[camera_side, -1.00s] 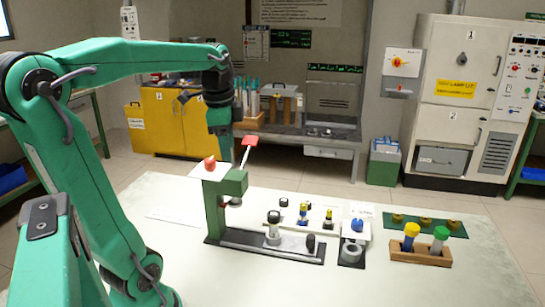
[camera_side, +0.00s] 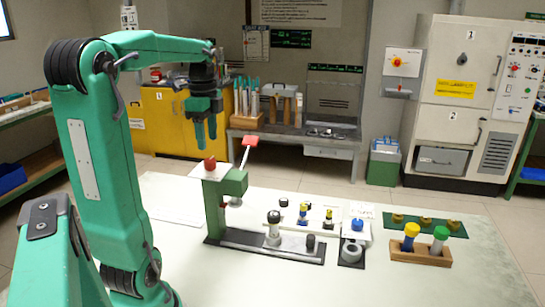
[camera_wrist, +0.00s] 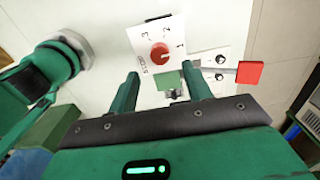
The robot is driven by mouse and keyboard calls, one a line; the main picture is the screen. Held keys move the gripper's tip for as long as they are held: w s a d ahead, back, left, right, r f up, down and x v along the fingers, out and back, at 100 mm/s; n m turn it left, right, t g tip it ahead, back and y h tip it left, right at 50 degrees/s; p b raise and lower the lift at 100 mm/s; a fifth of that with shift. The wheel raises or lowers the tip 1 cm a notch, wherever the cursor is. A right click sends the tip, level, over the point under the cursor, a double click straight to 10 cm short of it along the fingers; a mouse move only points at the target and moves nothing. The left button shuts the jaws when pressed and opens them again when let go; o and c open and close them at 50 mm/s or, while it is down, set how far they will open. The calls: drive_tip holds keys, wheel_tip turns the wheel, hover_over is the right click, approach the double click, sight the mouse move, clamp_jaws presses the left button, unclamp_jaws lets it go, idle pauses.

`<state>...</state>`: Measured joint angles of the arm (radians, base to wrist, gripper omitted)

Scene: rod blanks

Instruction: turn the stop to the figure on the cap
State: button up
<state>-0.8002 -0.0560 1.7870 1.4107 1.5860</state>
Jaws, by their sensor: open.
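The stop is a red knob (camera_side: 210,162) on a white plate (camera_side: 195,172) at the top of the green press (camera_side: 215,205). In the wrist view, the red knob (camera_wrist: 160,53) sits on the plate (camera_wrist: 149,38) marked STOP, with figures 1, 2 and 3 around it; where it points is too small to tell. My gripper (camera_side: 205,143) is open and empty above the plate, fingers down, apart from the knob. In the wrist view, my gripper's fingers (camera_wrist: 160,72) are spread. A dark-capped rod (camera_side: 273,230) stands on the press base; its cap's figure is not readable.
A red-ended lever (camera_side: 250,141) rises from the press, right of my gripper. Several small capped pieces stand on a white board (camera_side: 315,215). A wooden block (camera_side: 421,252) holds yellow- and green-capped rods. The table's front right is clear.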

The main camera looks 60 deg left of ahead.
sight(210, 160)
drive_tip(key=shift+f, duration=3.25)
drive_tip(key=c, duration=1)
